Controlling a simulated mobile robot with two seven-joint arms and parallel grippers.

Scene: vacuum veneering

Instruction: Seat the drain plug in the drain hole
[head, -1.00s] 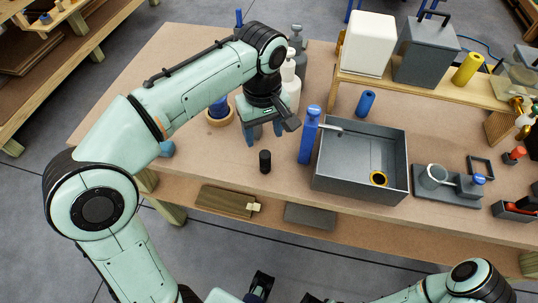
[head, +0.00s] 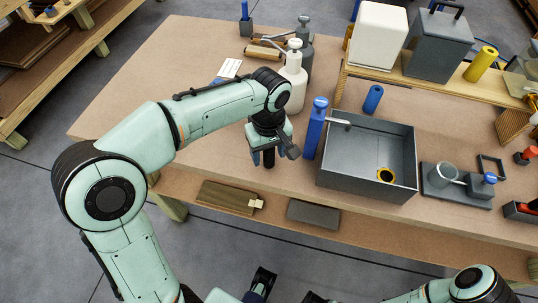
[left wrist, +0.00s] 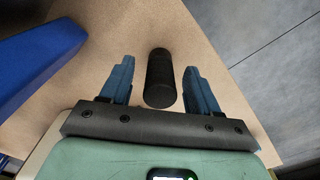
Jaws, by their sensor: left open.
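The drain plug appears to be the black upright cylinder (head: 269,163) on the table left of the grey basin (head: 345,178). In the left wrist view the black cylinder (left wrist: 160,80) stands between the two blue fingers, with a gap on each side. My left gripper (head: 263,157) is open over it and partly hides it in the head view.
A white pump bottle (head: 293,80) stands behind the gripper. A grey fixture with a cup (head: 441,174) is right of the basin. The table's left part is mostly clear.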

